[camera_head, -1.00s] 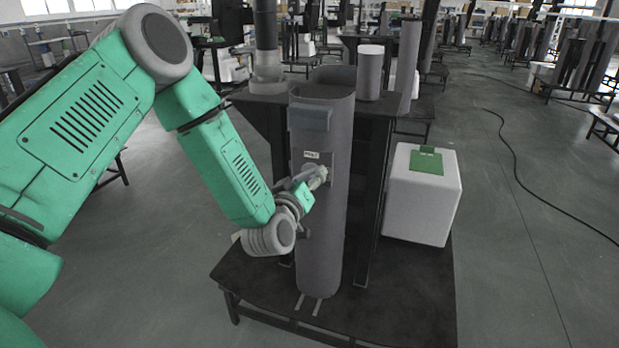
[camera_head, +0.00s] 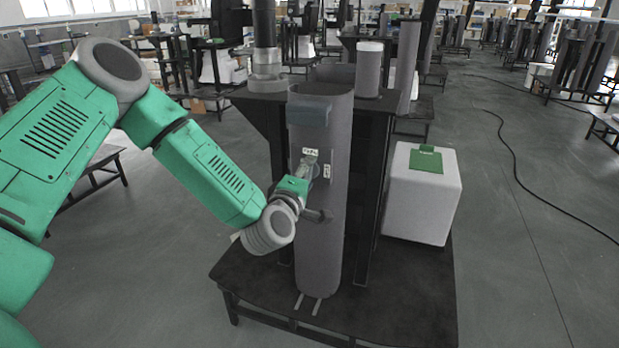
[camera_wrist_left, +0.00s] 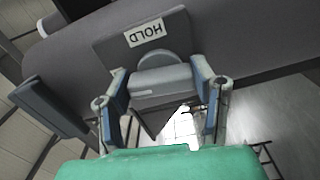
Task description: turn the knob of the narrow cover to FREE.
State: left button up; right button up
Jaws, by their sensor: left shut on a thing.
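The narrow cover (camera_head: 320,245) is a tall grey curved shell standing upright on a dark platform. Its knob (camera_wrist_left: 160,82) is a pale grey bar on a round base, in the middle of the left wrist view. My left gripper (camera_wrist_left: 161,84) is shut on the knob, one finger at each end of the bar. In the head view the gripper (camera_head: 310,163) reaches the cover from the lower left and mostly hides the knob. A second white label (camera_head: 327,171), too small to read, is right of the gripper. My right gripper is not in view.
A blue-grey block (camera_head: 309,112) juts from the cover's upper front. A dark projection (camera_head: 319,215) sticks out below the gripper. A white box with a green top patch (camera_head: 426,160) stands at the right of the dark platform (camera_head: 390,310). Open floor lies further right.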

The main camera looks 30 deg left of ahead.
pick_arm(q)
jog(key=shift+a+n, duration=0.25)
jog(key=shift+n, duration=0.45)
jog(key=shift+f, duration=0.1)
jog(key=o, duration=1.1)
jog(key=shift+s, duration=0.1)
jog(key=shift+o, duration=0.3)
jog(key=shift+a, duration=0.1)
jog(key=shift+f, duration=0.1)
jog(key=v, duration=1.2)
